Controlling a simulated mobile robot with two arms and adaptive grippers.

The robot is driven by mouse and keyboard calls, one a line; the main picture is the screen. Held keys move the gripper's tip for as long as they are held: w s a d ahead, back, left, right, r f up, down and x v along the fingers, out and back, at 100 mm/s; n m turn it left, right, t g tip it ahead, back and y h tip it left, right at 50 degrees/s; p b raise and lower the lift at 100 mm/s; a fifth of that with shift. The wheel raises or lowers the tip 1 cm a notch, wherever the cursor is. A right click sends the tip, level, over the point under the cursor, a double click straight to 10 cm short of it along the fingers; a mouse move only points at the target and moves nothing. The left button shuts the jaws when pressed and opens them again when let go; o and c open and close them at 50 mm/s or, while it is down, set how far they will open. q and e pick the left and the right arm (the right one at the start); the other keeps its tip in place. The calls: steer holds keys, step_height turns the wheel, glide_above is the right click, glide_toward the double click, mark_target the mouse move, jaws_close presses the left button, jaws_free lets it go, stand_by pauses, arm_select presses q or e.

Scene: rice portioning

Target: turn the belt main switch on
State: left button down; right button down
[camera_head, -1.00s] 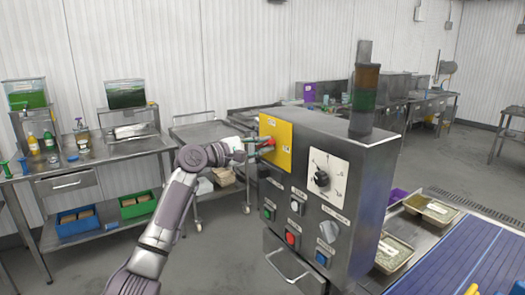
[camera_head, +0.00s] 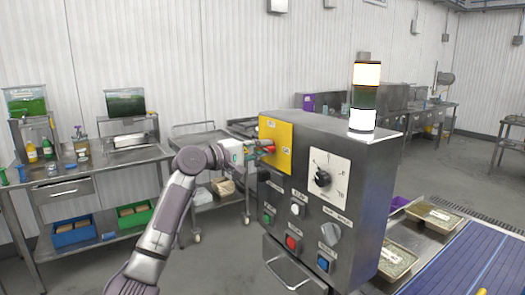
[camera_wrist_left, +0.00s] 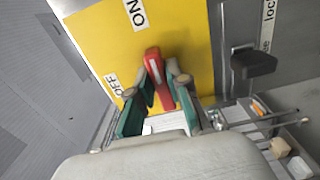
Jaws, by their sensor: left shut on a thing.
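The belt main switch is a red handle (camera_wrist_left: 158,72) on a yellow plate (camera_wrist_left: 188,28) of the steel control cabinet. In the head view the plate (camera_head: 284,134) is at the cabinet's upper left. My left gripper (camera_head: 261,149) reaches it from the left; in the wrist view its green-padded fingers (camera_wrist_left: 157,88) are shut on the red handle. The handle's free end points up in the wrist view, toward the side with the ON label (camera_wrist_left: 137,14); the OFF label (camera_wrist_left: 112,85) is left of the fingers. The handle's lower part is partly hidden. My right gripper is not in view.
The cabinet (camera_head: 344,237) also carries a black rotary knob (camera_head: 322,178), several push buttons and a lit signal tower (camera_head: 366,75). A dark latch (camera_wrist_left: 254,64) is beside the yellow plate. A blue conveyor belt (camera_head: 465,255) with trays beside it is at right.

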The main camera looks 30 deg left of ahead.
arm_select(q)
steer(key=shift+f, duration=0.1)
steer(key=c, duration=1.1)
jaws_free()
steer(key=shift+s, duration=0.1)
steer(key=v, duration=1.1)
steer(key=shift+s+a, duration=0.2)
steer(key=shift+s, duration=0.15)
